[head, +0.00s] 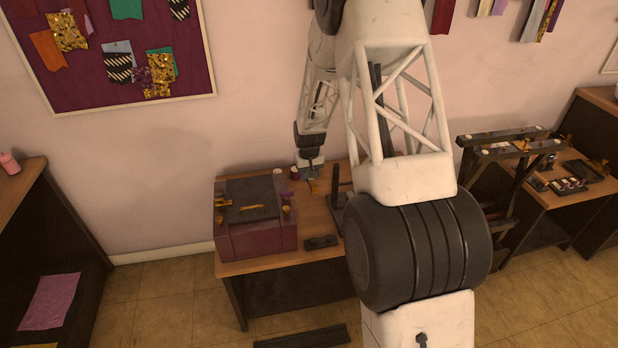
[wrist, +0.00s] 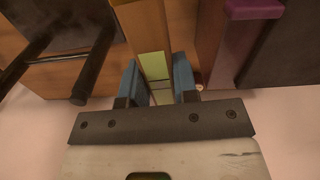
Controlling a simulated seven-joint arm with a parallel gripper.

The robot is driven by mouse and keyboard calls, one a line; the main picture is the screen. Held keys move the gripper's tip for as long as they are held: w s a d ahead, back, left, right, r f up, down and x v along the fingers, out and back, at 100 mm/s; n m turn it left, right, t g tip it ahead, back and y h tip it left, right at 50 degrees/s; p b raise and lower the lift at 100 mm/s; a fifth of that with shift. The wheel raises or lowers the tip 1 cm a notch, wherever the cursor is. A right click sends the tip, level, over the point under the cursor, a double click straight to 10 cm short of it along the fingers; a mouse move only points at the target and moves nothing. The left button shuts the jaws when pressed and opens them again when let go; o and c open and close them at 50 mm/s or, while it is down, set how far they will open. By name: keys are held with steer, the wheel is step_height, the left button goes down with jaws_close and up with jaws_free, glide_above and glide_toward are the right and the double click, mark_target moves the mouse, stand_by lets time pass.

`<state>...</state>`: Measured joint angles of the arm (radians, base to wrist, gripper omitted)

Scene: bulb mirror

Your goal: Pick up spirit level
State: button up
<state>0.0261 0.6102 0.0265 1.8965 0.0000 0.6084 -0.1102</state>
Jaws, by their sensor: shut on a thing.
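The spirit level (wrist: 150,38) is an orange-brown bar with a pale yellow-green window, seen in the wrist view. My gripper (wrist: 158,82) has its two blue fingers on either side of the bar at the window end and is shut on it. In the head view my gripper (head: 309,170) is small, at the back of the table between the purple box and a dark stand. A small orange bit of the level (head: 311,183) shows below it there. I cannot tell whether the level touches the table.
The wooden table (head: 313,222) holds a purple box (head: 258,240) on the left, a dark upright stand (head: 335,188) on the right and a small dark block (head: 321,242) in front. The wall is close behind. My arm hides the table's right side.

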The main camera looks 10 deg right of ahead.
steer(key=shift+r, duration=1.75)
